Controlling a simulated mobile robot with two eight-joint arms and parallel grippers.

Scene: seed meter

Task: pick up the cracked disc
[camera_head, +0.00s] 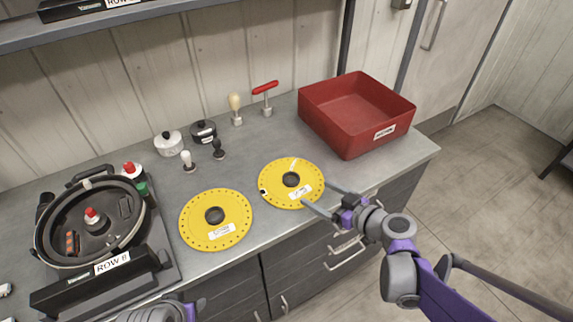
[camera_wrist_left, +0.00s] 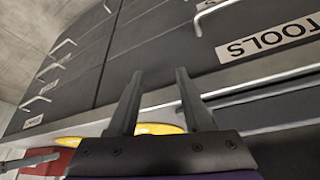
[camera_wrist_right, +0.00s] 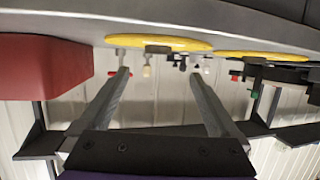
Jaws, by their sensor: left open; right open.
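Two yellow discs lie flat on the grey counter. The right one (camera_head: 274,188) has a pale crack-like mark near its top, a dark notch at its left edge, a black hub and a white label. The left disc (camera_head: 207,205) looks whole. My right gripper (camera_head: 315,195) is open and empty at the right edge of the marked disc; contact cannot be told. A yellow disc (camera_wrist_right: 160,43) shows ahead of its fingers in the right wrist view. My left gripper (camera_wrist_left: 160,72) is open and empty, low by the cabinet front; its fingers are out of the head view.
A red bin (camera_head: 345,142) stands at the back right. A round black seed meter (camera_head: 62,240) sits at the left. Small pots, knobs and a red-handled tool (camera_head: 266,97) stand behind the discs. Drawer handles (camera_head: 346,256) jut out below the counter edge.

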